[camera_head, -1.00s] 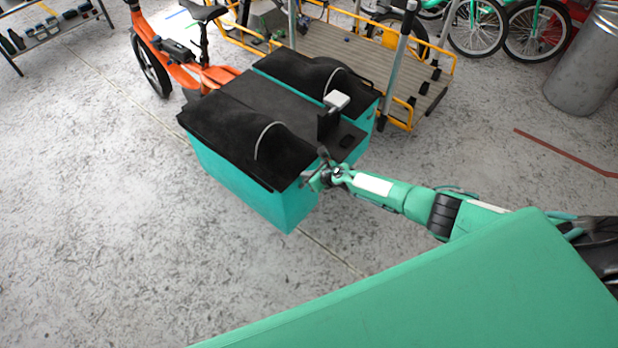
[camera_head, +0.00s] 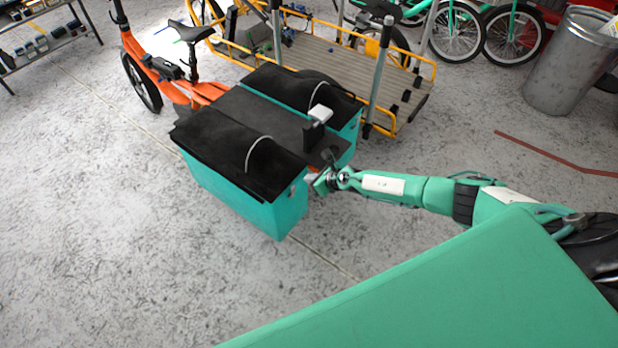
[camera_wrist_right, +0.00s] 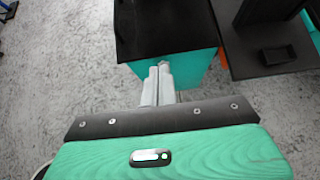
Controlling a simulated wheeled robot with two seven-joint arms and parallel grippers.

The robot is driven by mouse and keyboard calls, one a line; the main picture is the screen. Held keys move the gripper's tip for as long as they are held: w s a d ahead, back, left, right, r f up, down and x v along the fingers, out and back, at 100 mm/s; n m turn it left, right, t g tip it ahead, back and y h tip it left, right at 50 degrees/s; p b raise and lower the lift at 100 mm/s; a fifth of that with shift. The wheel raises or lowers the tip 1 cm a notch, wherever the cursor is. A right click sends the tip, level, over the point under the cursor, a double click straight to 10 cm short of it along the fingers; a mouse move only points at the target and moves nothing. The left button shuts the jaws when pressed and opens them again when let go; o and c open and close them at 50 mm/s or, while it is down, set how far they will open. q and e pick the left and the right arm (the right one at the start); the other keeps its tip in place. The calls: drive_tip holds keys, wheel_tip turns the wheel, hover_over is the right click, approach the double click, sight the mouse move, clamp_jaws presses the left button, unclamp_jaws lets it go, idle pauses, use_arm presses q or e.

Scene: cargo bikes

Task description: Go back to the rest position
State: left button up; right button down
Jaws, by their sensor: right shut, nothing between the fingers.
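My right gripper (camera_head: 314,181) is shut and empty at the near right corner of the teal cargo box (camera_head: 248,200) of an orange cargo bike. In the right wrist view its two grey fingers (camera_wrist_right: 160,78) lie side by side, overlapping the box's teal side (camera_wrist_right: 190,72) in the picture. Whether they touch the box cannot be told. The box has black covers (camera_head: 237,155) with thin light-coloured loops on top. My left gripper is not in view.
The orange bike frame (camera_head: 150,66) stands behind the box. A yellow-railed cargo bed (camera_head: 345,68) is beyond it. A metal bin (camera_head: 565,70) stands at the upper right. A rack (camera_head: 45,45) is at the upper left. The concrete floor in front is clear.

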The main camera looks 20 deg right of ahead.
drive_tip(key=shift+s+r, duration=0.15)
drive_tip(key=shift+r, duration=0.05)
drive_tip(key=s+f+m+g+h, duration=0.1)
drive_tip(key=s+f+m+h, duration=0.3)
drive_tip(key=s+f+m, duration=1.8)
drive_tip(key=s+f+m+g, duration=0.2)
drive_tip(key=s+m, duration=0.4)
drive_tip(key=s, duration=0.6)
drive_tip(key=s+a+f+m+g, duration=0.1)
drive_tip(key=s+f+m, duration=0.3)
drive_tip(key=s, duration=0.8)
drive_tip(key=s+f+m+g+h, duration=0.1)
drive_tip(key=s+f+m+g, duration=0.3)
drive_tip(key=s+m, duration=0.3)
drive_tip(key=s, duration=0.5)
drive_tip(key=shift+s+a+m, duration=0.2)
drive_tip(key=shift+s+m, duration=0.1)
drive_tip(key=shift+s, duration=0.05)
